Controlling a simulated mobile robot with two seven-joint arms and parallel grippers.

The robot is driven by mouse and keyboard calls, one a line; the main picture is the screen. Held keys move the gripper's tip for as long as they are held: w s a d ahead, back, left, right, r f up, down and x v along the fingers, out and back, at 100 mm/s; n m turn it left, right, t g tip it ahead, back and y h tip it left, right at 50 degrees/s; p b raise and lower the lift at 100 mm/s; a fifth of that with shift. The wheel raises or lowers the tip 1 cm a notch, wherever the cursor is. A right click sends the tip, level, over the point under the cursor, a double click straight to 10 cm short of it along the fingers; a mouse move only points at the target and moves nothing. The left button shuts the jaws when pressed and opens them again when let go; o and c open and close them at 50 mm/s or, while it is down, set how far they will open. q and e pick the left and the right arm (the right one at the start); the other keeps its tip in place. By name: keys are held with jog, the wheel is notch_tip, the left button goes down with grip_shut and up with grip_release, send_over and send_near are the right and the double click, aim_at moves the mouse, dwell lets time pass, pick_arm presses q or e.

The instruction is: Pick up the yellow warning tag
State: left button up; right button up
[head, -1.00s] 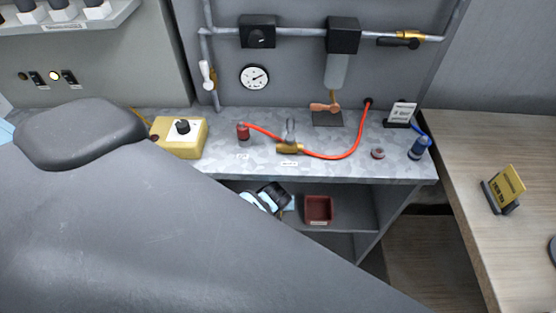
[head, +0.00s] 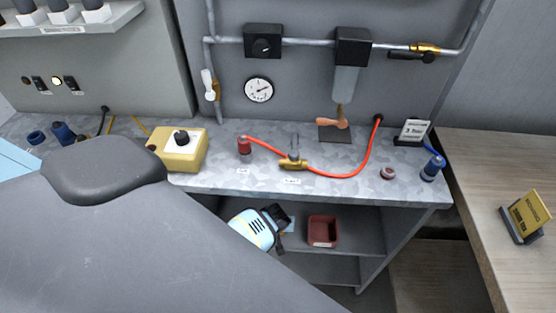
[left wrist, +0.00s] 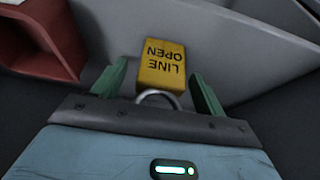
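A yellow tag (left wrist: 162,66) with the black words "LINE OPEN" and a metal shackle shows in the left wrist view. My left gripper (left wrist: 160,70) has its green fingers apart, one on each side of the tag, with a gap visible at both sides. The shackle is close to the gripper's front edge. In the head view, my left gripper (head: 275,218) is low at the shelf under the metal bench, and the tag cannot be made out there. A yellow sign (head: 530,214) in a dark stand is on the wooden table at the right. My right gripper is not in view.
A dark red bin (head: 322,231) stands on the shelf just right of my left gripper; it also shows in the left wrist view (left wrist: 45,42). The metal bench top (head: 330,190) overhangs the shelf. It carries a yellow box (head: 180,155) and a red hose (head: 350,172).

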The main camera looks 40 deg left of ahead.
pick_arm(q)
jog(key=c, duration=0.7)
jog(key=shift+c, duration=1.7)
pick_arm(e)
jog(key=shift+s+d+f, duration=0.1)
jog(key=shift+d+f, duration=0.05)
pick_arm(q)
jog(key=shift+r, duration=0.1)
